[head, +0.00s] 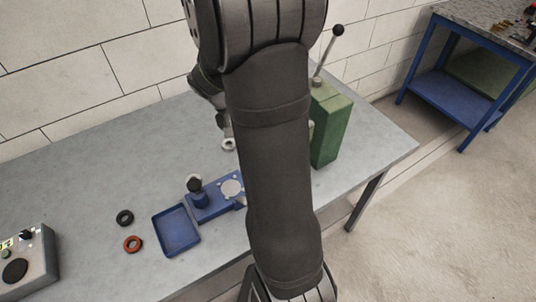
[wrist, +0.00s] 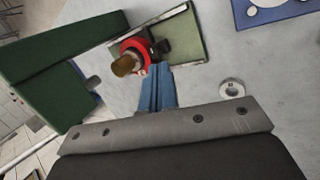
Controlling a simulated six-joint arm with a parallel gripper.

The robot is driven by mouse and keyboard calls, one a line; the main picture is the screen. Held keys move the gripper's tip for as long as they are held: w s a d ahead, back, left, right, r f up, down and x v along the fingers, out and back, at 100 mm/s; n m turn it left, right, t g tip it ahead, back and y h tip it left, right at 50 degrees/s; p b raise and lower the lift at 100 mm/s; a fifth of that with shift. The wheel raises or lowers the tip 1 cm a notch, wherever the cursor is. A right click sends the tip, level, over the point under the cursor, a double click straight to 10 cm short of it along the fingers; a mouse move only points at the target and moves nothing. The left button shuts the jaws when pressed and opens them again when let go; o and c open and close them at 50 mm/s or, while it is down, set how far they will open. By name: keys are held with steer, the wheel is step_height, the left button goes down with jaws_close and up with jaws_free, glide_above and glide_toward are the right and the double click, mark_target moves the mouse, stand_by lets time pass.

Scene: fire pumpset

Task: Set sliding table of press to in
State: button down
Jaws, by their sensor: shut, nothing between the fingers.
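The green press (head: 331,128) stands on the bench, partly behind my arm, with a lever and black knob (head: 338,30) on top. Its green body (wrist: 60,62) fills the left of the wrist view. A pale green plate with metal edges (wrist: 187,38), seemingly the sliding table, lies to the right of that body. A red part with a brass cylinder (wrist: 126,64) and a black piece is at the plate's left end. My gripper (wrist: 158,70) is shut and empty, its blue fingertips close to the red part; contact cannot be told. My arm hides the gripper and plate in the head view.
A metal ring (wrist: 231,88) lies on the bench right of my fingers. A blue fixture (head: 208,206), blue tray (head: 176,231), black ring (head: 125,217), orange ring (head: 133,244) and button box (head: 25,262) are further left. Bench space behind them is clear.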

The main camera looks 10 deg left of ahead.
steer(key=s+a+f+n+t, duration=0.1)
steer(key=n, duration=0.5)
steer(key=s+a+f+n+t+h, duration=0.1)
steer(key=s+f+n, duration=0.1)
steer(key=n, duration=0.4)
steer(key=s+a+f+n+t, duration=0.1)
steer(key=s+a+f+n, duration=0.1)
steer(key=n, duration=0.4)
steer(key=shift+s+t, duration=0.2)
steer(key=shift+t, duration=0.2)
steer(key=shift+s+a+f+n+t, duration=0.1)
steer(key=shift+s+f+n+t, duration=0.05)
steer(key=shift+n, duration=0.4)
steer(key=shift+s+a+f+n+t, duration=0.1)
steer(key=shift+n+t, duration=0.05)
steer(key=shift+n, duration=0.4)
steer(key=x, duration=1)
steer(key=shift+w+d, duration=1.05)
steer(key=shift+d, duration=0.05)
steer(key=shift+w+d, duration=0.35)
steer(key=shift+w, duration=0.05)
steer(key=shift+w+d, duration=2.2)
steer(key=shift+d, duration=0.05)
steer(key=shift+r, duration=0.1)
